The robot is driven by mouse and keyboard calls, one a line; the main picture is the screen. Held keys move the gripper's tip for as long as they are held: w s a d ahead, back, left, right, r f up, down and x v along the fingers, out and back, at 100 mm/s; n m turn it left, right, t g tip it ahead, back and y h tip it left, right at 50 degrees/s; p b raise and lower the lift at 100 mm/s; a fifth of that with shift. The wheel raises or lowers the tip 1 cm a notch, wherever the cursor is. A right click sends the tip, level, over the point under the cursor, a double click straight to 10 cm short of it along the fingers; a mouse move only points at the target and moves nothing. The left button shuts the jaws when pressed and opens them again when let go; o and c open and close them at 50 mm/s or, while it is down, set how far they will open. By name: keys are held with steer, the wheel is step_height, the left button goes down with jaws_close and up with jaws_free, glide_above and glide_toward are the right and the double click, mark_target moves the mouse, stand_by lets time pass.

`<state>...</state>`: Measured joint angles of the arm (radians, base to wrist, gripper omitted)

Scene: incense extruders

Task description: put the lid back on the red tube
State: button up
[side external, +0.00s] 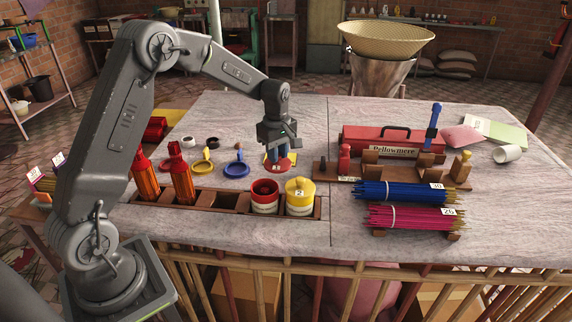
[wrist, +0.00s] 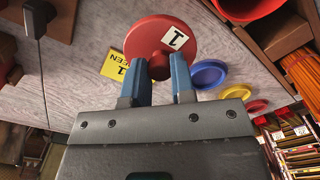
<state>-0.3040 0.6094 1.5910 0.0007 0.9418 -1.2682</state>
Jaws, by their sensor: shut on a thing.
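My gripper (side external: 277,155) is shut on the red lid (side external: 279,165), a round disc with a white label reading 1. In the wrist view my blue fingers (wrist: 159,66) close on the knob of the red lid (wrist: 162,32). The lid is over the table behind the rack; I cannot tell whether it touches the surface. The red tube (side external: 264,196), red with a pale band, stands upright and open in the rack, nearer the camera than my gripper. A red rim at the top of the wrist view (wrist: 246,6) looks like part of it.
The wooden rack (side external: 224,201) also holds a yellow tube (side external: 300,196) with its lid on and two orange-red extruders. A yellow card (wrist: 115,67) lies by the red lid. A red toolbox (side external: 390,145) stands right.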

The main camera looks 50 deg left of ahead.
steer(key=s+a+r, duration=0.5)
steer(key=a, duration=0.1)
steer(key=s+d+r, duration=0.2)
steer(key=s+d, duration=0.2)
steer(key=d, duration=0.8)
steer(key=shift+w+a+f, duration=0.1)
steer(key=shift+w+f, duration=0.05)
steer(key=shift+f, duration=1.4)
steer(key=shift+w+a+f, duration=0.1)
steer(key=shift+f, duration=1.45)
steer(key=shift+f, duration=0.2)
steer(key=o, duration=1.5)
steer(key=shift+c, duration=0.2)
step_height(320, 180, up, 7)
